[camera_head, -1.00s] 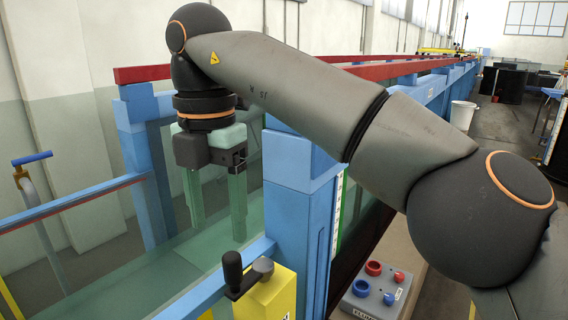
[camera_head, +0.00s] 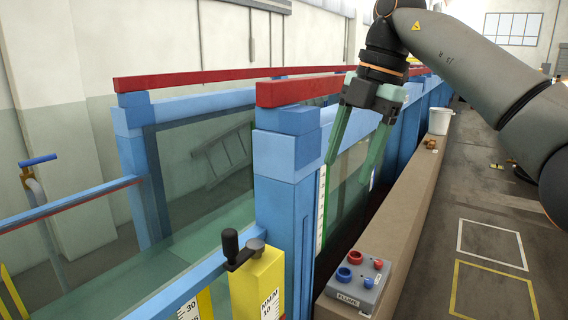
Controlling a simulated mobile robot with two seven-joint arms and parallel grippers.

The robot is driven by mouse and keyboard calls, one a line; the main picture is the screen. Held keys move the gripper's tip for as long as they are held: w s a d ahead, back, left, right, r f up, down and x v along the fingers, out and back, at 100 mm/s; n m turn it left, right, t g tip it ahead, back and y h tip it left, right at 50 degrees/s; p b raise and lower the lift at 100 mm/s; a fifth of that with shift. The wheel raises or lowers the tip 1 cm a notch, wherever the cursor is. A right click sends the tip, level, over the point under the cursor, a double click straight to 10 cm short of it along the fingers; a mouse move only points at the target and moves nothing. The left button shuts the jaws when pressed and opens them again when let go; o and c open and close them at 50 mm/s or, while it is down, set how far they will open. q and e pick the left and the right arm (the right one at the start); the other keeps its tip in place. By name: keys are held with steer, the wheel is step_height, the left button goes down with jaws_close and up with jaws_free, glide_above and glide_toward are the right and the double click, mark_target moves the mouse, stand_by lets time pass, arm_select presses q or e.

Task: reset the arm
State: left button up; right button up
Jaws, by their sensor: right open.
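My right arm (camera_head: 470,62) comes in from the upper right, dark grey with orange rings. My right gripper (camera_head: 348,172) hangs from it, pointing down. Its two long greenish fingers are apart with nothing between them. In the picture it lies in front of the outer side of the glass flume (camera_head: 285,150), just right of the near blue post. I cannot tell whether the fingers touch the flume. My left gripper is not in view.
A grey control box (camera_head: 358,286) with red and blue knobs stands on the brown ledge (camera_head: 397,228). A yellow post (camera_head: 258,285) with a black crank is at the front. A white bucket (camera_head: 439,121) stands farther back. The floor at right is open, with painted outlines.

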steer(key=d+m+t+y, duration=0.2)
steer(key=d+m, duration=0.3)
steer(key=d, duration=1.7)
steer(key=w+a+f+n+t+y, duration=0.15)
steer(key=a+f+y, duration=0.45)
steer(key=a+f, duration=0.65)
steer(key=w+a+f+t+y, duration=0.15)
steer(key=a+f+y, duration=0.45)
steer(key=a+f, duration=0.7)
steer(key=s+d+f+m+t+h, duration=0.4)
steer(key=d+f+m+h, duration=0.15)
steer(key=f, duration=0.55)
steer(key=s+d+f+m+t+h, duration=0.45)
steer(key=d+f+m, duration=0.25)
steer(key=f, duration=0.4)
steer(key=s+d+f+m+g+h, duration=0.25)
steer(key=s+d+f, duration=0.3)
steer(key=s, duration=0.45)
steer(key=s+d+f+m+g+h, duration=0.1)
steer(key=s+d+f+g+h, duration=0.25)
steer(key=s+f, duration=0.5)
steer(key=a+r+m+t+y, duration=0.1)
steer(key=a+m, duration=0.4)
steer(key=a, duration=0.6)
steer(key=shift+s+r+y, duration=0.3)
steer(key=shift+s+r, duration=0.15)
steer(key=shift+r, duration=0.25)
